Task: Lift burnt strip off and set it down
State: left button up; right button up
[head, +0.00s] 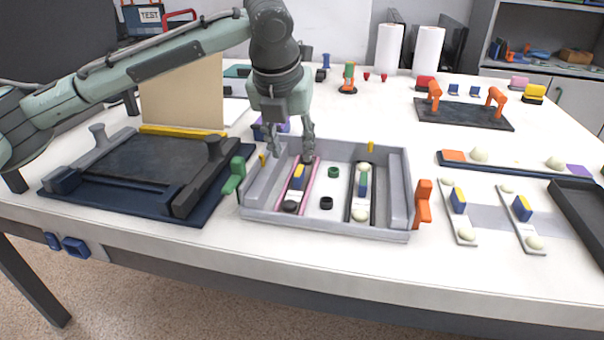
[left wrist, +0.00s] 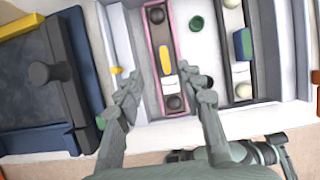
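The burnt strip (head: 299,178) lies in a pink-edged slot on the left side of the grey tray (head: 330,222). It has dark bulbs at both ends and a blue and yellow block in the middle; it also shows in the left wrist view (left wrist: 165,59). My left gripper (head: 292,156) is open above the far end of this strip. In the left wrist view, the fingers of my left gripper (left wrist: 163,88) are on either side of the strip, apart from it. A strip with pale bulbs (head: 362,190) lies in a black-edged slot to the right. My right gripper is not in view.
Green (head: 234,176) and orange (head: 423,203) clamps flank the tray. Two pale-bulbed strips (head: 458,212) (head: 522,220) lie on the right. White table is free behind the tray.

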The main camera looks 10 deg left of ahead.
aim_at(299, 171)
pick_arm(q)
jog(key=x, duration=0.6)
jog(key=shift+d+f, duration=0.25)
jog(key=shift+d, duration=0.15)
grip_shut()
jog(key=shift+r, duration=0.15)
